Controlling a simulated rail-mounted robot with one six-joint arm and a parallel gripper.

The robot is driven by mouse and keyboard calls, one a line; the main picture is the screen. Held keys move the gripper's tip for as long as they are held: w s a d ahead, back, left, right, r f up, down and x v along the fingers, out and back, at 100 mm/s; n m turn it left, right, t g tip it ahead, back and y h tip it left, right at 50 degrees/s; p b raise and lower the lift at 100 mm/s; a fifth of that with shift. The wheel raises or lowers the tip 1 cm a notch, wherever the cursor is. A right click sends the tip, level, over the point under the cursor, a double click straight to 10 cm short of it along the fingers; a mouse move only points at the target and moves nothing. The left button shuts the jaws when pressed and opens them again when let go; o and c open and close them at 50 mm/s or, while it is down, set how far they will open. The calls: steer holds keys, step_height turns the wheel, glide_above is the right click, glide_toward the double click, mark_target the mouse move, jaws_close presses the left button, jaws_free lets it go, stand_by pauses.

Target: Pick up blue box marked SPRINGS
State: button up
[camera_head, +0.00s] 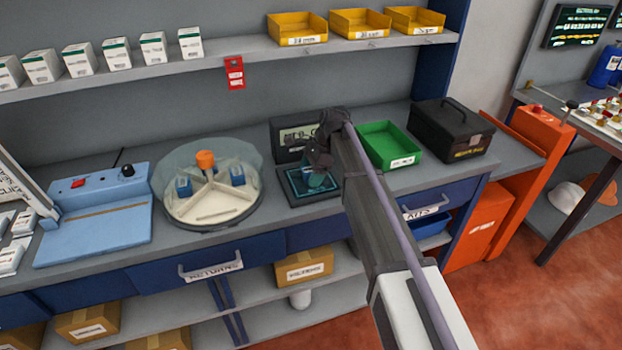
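Two small blue boxes stand in separate compartments of the round divided carousel, one at the left (183,186) and one at the right (237,175). Their markings are too small to read, so I cannot tell which says SPRINGS. My gripper (318,163) is right of the carousel (213,212), over a dark square pad (296,192) with a teal outline. A bluish shape shows at the fingertips, partly hidden; I cannot tell whether it is a box or whether the fingers hold it.
A black display (291,135) stands behind the pad. Right of my arm are a green bin (390,146) and a black case (452,130). A light-blue machine (96,226) sits left of the carousel. A shelf (240,50) with white cartons and yellow bins runs above.

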steer(key=c, duration=1.1)
